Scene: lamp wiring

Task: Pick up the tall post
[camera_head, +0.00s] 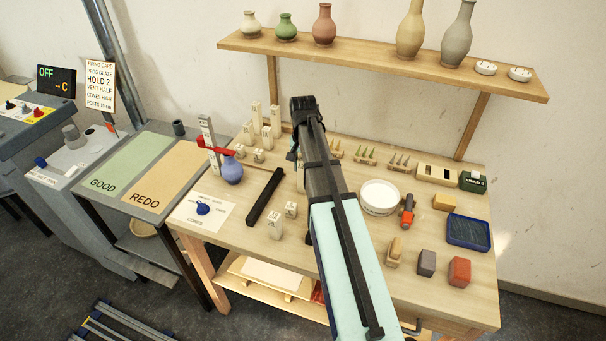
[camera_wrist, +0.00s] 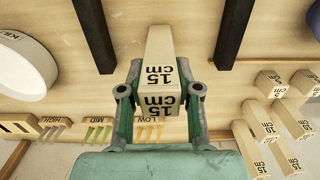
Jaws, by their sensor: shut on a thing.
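A pale wooden post marked "15 cm" (camera_wrist: 160,75) stands out between the two fingers in the wrist view. My gripper (camera_wrist: 159,92) is shut on it near its labelled top end. In the head view my gripper is mostly hidden behind my own arm, with only a pale sliver, perhaps the post (camera_head: 300,180), showing at the arm's left edge. I cannot tell whether the post's far end touches the table. Other pale posts (camera_head: 275,119) of differing heights stand at the back of the table; some show at the right of the wrist view (camera_wrist: 298,120).
Small cone sets (camera_head: 366,158), a white round dish (camera_head: 380,198) and coloured blocks (camera_head: 459,271) are right. A shelf (camera_head: 400,65) with vases hangs above.

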